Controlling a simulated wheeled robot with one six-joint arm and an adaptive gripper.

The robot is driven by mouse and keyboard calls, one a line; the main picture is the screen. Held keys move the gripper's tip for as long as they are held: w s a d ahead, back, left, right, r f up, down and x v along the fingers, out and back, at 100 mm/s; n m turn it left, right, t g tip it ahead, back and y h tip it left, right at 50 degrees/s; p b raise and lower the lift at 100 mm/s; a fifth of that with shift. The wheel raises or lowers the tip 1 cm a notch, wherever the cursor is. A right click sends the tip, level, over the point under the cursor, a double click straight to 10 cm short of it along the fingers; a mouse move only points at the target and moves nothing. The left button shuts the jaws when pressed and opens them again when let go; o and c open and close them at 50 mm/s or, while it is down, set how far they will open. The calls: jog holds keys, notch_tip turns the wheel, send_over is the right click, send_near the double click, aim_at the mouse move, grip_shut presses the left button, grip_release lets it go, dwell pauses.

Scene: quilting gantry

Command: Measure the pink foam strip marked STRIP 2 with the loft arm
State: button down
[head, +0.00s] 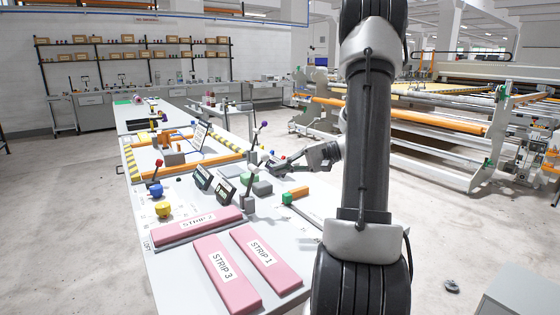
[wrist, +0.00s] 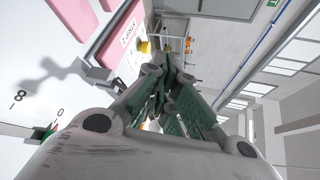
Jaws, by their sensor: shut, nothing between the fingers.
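The pink foam strip marked STRIP 2 (head: 175,233) lies crosswise on a grey bed on the white bench, beside a LOFT mark on the bench top. A pink strip with a partly legible label (wrist: 106,47) shows at the upper left of the wrist view. I cannot tell which is the loft arm. My gripper (head: 286,165) is shut and empty above the bench's right edge, apart from the strip.
Pink strips STRIP 3 (head: 226,277) and STRIP 1 (head: 266,262) lie nearer on the bench. The floor right of the bench is mostly clear.

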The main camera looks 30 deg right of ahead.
jog(key=w+d+f+m+t+h, duration=0.1)
jog(key=w+d+f+m+t, duration=0.2)
jog(key=d, duration=0.5)
jog(key=d+f+m+t+h, duration=0.1)
jog(key=d+f+t, duration=0.1)
jog(key=d+t, duration=0.55)
jog(key=w+a+r+g, duration=0.2)
jog(key=w+a, duration=0.6)
jog(key=shift+w, duration=0.4)
jog(key=shift+a+r, duration=0.1)
